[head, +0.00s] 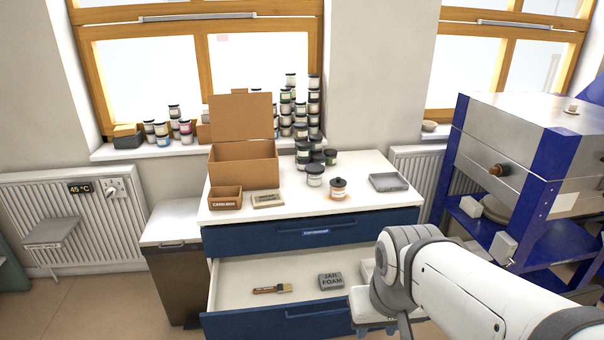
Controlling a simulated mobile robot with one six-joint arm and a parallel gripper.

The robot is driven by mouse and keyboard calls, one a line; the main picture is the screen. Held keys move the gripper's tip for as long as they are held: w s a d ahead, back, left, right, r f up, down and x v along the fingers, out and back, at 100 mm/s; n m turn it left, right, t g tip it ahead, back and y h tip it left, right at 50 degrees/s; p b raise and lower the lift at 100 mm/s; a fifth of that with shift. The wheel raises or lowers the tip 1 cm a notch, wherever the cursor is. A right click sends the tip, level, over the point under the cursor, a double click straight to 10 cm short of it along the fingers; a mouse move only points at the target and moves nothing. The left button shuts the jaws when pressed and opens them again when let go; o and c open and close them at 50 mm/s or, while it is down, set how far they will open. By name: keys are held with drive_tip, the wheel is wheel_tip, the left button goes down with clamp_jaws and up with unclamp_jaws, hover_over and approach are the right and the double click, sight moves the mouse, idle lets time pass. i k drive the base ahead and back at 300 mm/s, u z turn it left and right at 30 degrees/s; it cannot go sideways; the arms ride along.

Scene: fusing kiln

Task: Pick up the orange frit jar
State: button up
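A small jar with a white label and orange-brown showing at its edges (338,190) stands on the white top of the blue drawer cabinet (290,213), near the front. It looks like the orange frit jar. A pale jar with a dark lid (315,176) stands just to its left and behind. My arm comes in from the lower right. My gripper (378,325) is low, in front of the open drawer and well below the jar. It is largely hidden by my arm, and its fingers are not clear.
The open lower drawer (230,295) holds a brush (271,289) and a grey block marked JAR FOAM (330,281). On the cabinet top are a cardboard box (243,172), more jars and a grey tray (388,182). A blue-framed kiln (520,135) stands at right.

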sight(336, 194)
drive_tip(key=u, duration=0.1)
drive_tip(key=i, duration=1.35)
drive_tip(key=z, duration=0.65)
drive_tip(key=k, duration=0.7)
drive_tip(key=z, duration=0.15)
drive_tip(key=i, duration=0.85)
drive_tip(key=u, duration=0.1)
